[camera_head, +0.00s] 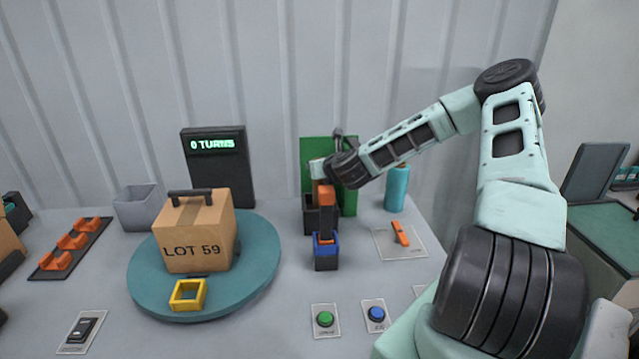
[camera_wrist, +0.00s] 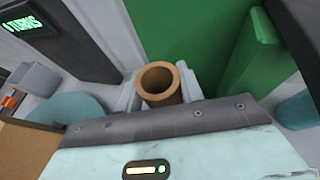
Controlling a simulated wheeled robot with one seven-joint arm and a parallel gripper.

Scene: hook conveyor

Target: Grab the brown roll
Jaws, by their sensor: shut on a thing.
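The brown roll (camera_wrist: 161,84) is a hollow tube, seen from above at its open end in the wrist view. My gripper (camera_wrist: 159,94) has a pale finger on each side of the roll and is shut on it. In the head view my gripper (camera_head: 318,170) is in front of the green panel (camera_head: 349,200), above and behind an orange upright piece. The roll cannot be made out clearly in that view. What lies under the roll is hidden.
The orange piece (camera_head: 326,196) stands over a blue block (camera_head: 326,262). A teal turntable (camera_head: 262,265) bears a carton (camera_head: 196,232) and a yellow frame (camera_head: 188,295). A blue bottle (camera_head: 397,190) stands right of the panel. Green (camera_head: 325,319) and blue (camera_head: 376,314) buttons are in front.

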